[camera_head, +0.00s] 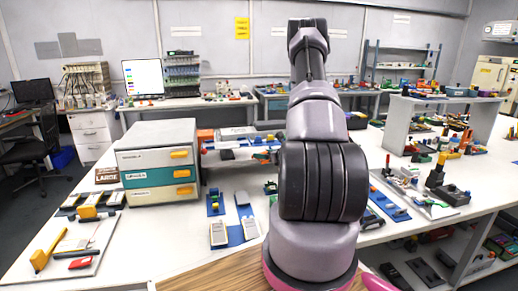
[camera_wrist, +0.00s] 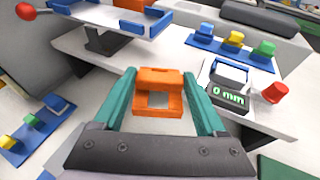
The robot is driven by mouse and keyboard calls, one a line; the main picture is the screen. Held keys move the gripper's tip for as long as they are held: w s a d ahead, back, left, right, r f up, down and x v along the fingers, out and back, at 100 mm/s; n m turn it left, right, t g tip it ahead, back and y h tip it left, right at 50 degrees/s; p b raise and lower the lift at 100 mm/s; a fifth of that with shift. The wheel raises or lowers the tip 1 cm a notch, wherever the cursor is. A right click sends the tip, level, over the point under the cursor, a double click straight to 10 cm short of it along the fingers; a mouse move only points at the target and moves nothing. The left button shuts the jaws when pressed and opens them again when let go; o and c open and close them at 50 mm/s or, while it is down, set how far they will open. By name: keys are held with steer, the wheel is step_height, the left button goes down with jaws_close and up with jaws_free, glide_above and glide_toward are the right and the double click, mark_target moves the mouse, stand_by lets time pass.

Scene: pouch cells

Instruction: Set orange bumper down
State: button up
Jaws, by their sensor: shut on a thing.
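The orange bumper (camera_wrist: 160,76) is a blocky frame with an opening in its middle, seen in the wrist view. My gripper (camera_wrist: 158,84) has its teal fingers on both sides of it and is shut on it. The bumper is over a white raised surface (camera_wrist: 205,58), close to its front edge; I cannot tell whether it touches. In the head view my own arm covers the middle, and neither my gripper nor the held bumper can be made out.
A gauge reading "0 mm" (camera_wrist: 228,97) and a red knob (camera_wrist: 273,93) are right of the bumper. A blue strip with coloured blocks (camera_wrist: 228,51) lies behind. A blue-edged tray (camera_wrist: 100,14) stands upper left. A drawer cabinet (camera_head: 155,160) stands left of my arm.

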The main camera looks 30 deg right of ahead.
steer(key=w, duration=0.2)
steer(key=w+d, duration=0.1)
steer(key=w, duration=0.2)
steer(key=w+d, duration=0.1)
steer(key=w, duration=0.1)
steer(key=shift+w+d, duration=0.1)
steer(key=shift+w, duration=0.1)
steer(key=shift+f, duration=0.1)
steer(key=shift+f, duration=0.15)
steer(key=o, duration=1.3)
steer(key=shift+c, duration=0.2)
